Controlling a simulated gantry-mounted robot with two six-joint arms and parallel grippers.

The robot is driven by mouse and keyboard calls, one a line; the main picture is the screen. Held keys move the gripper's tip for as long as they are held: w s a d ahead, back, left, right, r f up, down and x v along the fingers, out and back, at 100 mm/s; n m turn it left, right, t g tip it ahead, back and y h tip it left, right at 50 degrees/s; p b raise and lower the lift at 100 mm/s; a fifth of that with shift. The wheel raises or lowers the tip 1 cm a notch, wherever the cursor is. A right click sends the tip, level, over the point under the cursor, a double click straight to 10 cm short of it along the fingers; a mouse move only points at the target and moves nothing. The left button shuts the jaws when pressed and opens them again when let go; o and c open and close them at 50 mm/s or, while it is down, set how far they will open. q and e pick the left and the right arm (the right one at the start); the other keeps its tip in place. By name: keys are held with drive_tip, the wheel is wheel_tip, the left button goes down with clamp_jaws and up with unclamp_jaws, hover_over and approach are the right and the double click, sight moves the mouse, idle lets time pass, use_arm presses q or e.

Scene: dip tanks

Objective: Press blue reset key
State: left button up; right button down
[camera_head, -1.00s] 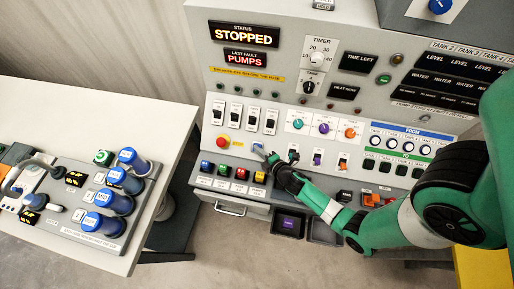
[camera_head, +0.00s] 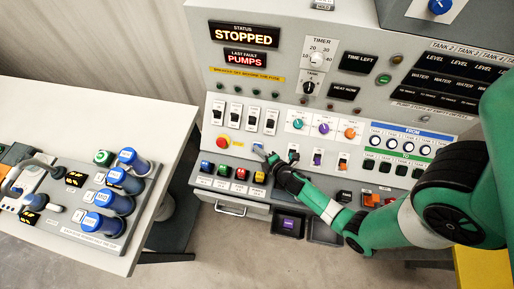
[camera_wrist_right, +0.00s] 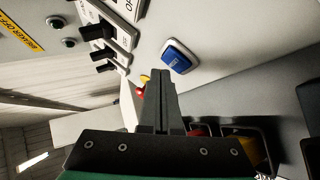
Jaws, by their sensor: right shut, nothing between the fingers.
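The blue reset key (camera_wrist_right: 178,56) is a square blue button in a pale frame on the grey panel. In the right wrist view it lies just beyond and right of my right gripper's fingertips (camera_wrist_right: 158,75), with a visible gap in the picture. In the head view the blue key (camera_head: 258,147) shows small, just at the tip of my right gripper (camera_head: 268,156). The right fingers are closed together with nothing between them. Whether they touch the key in depth is hard to tell. My left gripper is in neither view.
The status display (camera_head: 244,36) reads STOPPED, and the fault display (camera_head: 245,58) reads PUMPS. A red mushroom button (camera_head: 223,141) is left of the key. Several coloured buttons sit on the ledge below. Black breaker switches (camera_head: 252,119) are above. A white table (camera_head: 90,115) stands at left.

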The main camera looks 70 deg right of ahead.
idle(0.8)
drive_tip(key=shift+d+f, duration=0.3)
drive_tip(key=shift+d+f, duration=0.2)
drive_tip(key=shift+f, duration=0.15)
idle(0.6)
drive_tip(key=shift+a+r, duration=0.5)
drive_tip(key=shift+r, duration=0.15)
drive_tip(key=a+r, duration=0.1)
drive_tip(key=r, duration=0.1)
drive_tip(key=a+r+p, duration=0.1)
drive_tip(key=a+r, duration=0.1)
drive_tip(key=shift+s, duration=0.2)
idle(0.4)
idle(0.7)
